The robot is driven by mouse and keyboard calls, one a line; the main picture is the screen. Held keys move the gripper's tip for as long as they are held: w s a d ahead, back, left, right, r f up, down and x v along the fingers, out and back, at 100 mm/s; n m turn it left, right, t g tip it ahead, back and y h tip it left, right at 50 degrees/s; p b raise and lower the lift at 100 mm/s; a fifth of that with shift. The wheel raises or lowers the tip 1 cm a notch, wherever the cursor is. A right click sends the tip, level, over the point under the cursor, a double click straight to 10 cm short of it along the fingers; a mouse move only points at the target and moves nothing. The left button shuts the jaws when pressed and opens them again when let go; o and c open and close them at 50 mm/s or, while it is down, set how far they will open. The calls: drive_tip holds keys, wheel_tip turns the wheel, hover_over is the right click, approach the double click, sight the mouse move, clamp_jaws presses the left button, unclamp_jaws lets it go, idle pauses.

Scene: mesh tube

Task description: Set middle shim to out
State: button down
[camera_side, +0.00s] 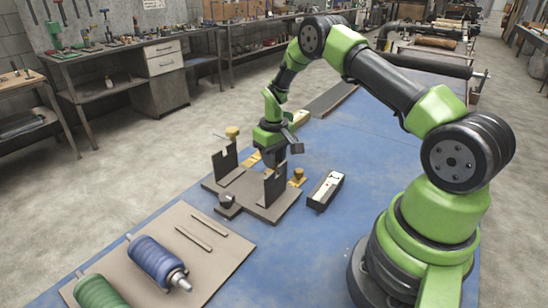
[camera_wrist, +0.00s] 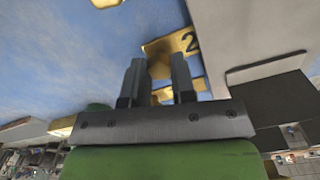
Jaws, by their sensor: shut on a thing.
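My gripper (camera_wrist: 153,64) is shut on a brass-coloured piece (camera_wrist: 159,70) that shows between its two fingers in the wrist view. A flat brass plate marked "2" (camera_wrist: 178,42) lies just beyond the fingertips; I take it as the middle shim, and the held piece appears to be part of it. In the side view my gripper (camera_side: 273,160) is low behind the right upright of a dark fixture (camera_side: 228,188), which hides the fingertips. A brass strip (camera_side: 250,160) shows left of my gripper there.
Brass knobs stand behind (camera_side: 232,132) and right (camera_side: 298,175) of the fixture. A black-and-white box (camera_side: 325,190) lies to the right. A tan board (camera_side: 205,262) in front carries a blue roll (camera_side: 155,258), a green roll (camera_side: 100,292) and two rods. The blue table is clear at front right.

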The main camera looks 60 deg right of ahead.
drive_tip(key=shift+d, duration=2.55)
drive_tip(key=c, duration=0.9)
unclamp_jaws()
drive_tip(key=shift+c, duration=0.2)
wheel_tip(320, 180, up, 10)
